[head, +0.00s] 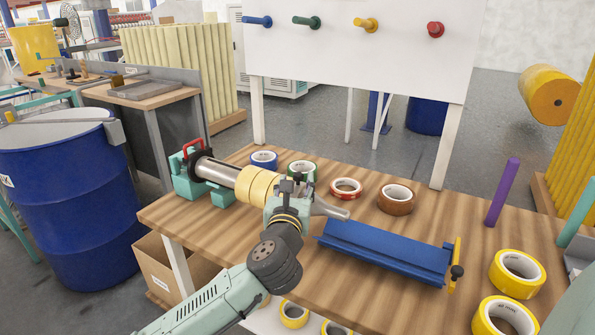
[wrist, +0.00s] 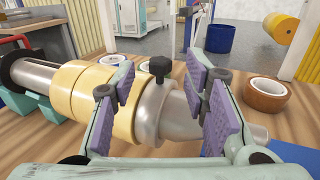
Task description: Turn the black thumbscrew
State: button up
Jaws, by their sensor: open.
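The black thumbscrew (wrist: 160,67) stands upright on top of a grey metal collar (wrist: 158,110) in the wrist view. The collar sits around the shaft, against the right side of the yellow tape rolls (wrist: 85,88). My gripper (wrist: 163,84) is open, with one purple-padded finger to the left of the thumbscrew and one to the right. A gap shows on both sides, and I see no contact. In the head view my gripper (head: 292,188) is over the collar end of the shaft and hides most of the collar.
The shaft's teal stand (head: 190,184) with a red handle is at the table's left. Blue, green, red and brown tape rolls (head: 396,197) lie behind. A blue trough (head: 385,252) lies to the right, and yellow rolls (head: 517,273) are at the right edge.

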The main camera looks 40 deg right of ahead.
aim_at(298, 177)
jog(key=shift+p+x, duration=0.4)
jog(key=shift+x, duration=1.35)
jog(key=shift+c, duration=0.6)
grip_shut()
